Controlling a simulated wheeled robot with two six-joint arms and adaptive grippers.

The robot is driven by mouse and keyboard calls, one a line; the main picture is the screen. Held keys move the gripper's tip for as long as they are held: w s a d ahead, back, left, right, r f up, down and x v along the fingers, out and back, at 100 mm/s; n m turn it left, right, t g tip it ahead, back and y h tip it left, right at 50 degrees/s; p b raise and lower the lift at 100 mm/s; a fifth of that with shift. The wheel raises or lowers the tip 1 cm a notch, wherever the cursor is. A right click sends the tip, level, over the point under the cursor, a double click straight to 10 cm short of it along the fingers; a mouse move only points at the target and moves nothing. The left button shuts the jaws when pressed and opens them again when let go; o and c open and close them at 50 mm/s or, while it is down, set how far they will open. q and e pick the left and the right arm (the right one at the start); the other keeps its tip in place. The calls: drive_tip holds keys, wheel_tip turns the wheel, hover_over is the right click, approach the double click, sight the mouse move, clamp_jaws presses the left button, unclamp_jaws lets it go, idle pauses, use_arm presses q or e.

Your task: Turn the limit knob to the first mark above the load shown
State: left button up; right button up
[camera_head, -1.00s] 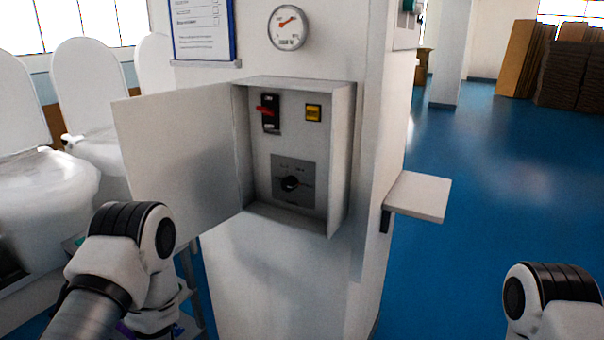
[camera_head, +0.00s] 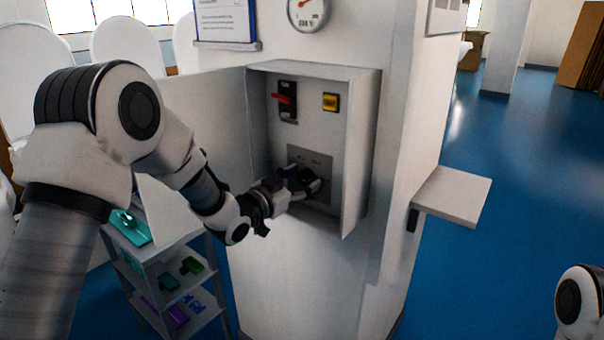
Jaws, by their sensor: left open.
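The limit knob's grey plate (camera_head: 322,160) sits low inside an open wall box (camera_head: 362,150). My left gripper (camera_head: 308,182) reaches into the box and is open in front of the plate. It hides the knob and most of the marks, so I cannot tell whether the fingers touch the knob. The round load gauge (camera_head: 308,12) is on the column above the box, cut by the top edge of the view; its reading is too small to tell. My right arm shows only at the lower right edge, and its gripper is out of view.
The box holds a red-handled switch (camera_head: 285,98) and a yellow button (camera_head: 330,102). The box door (camera_head: 205,125) stands open to the left. A small shelf (camera_head: 452,194) juts from the column. A rack (camera_head: 150,275) with coloured items stands lower left. Blue floor is clear at right.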

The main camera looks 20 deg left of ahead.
use_arm(q)
drive_tip(key=shift+s+a, duration=0.15)
drive_tip(key=shift+a, duration=0.05)
drive_tip(key=shift+d, duration=0.1)
clamp_jaws()
drive_tip(key=c, duration=1.2)
unclamp_jaws()
drive_tip(key=shift+n, duration=0.3)
drive_tip(key=shift+o, duration=0.2)
drive_tip(key=n+b, duration=0.1)
drive_tip(key=n, duration=1)
drive_tip(key=shift+w+t, duration=0.2)
drive_tip(key=shift+t, duration=0.1)
drive_tip(key=shift+n, duration=0.3)
drive_tip(key=shift+r, duration=0.1)
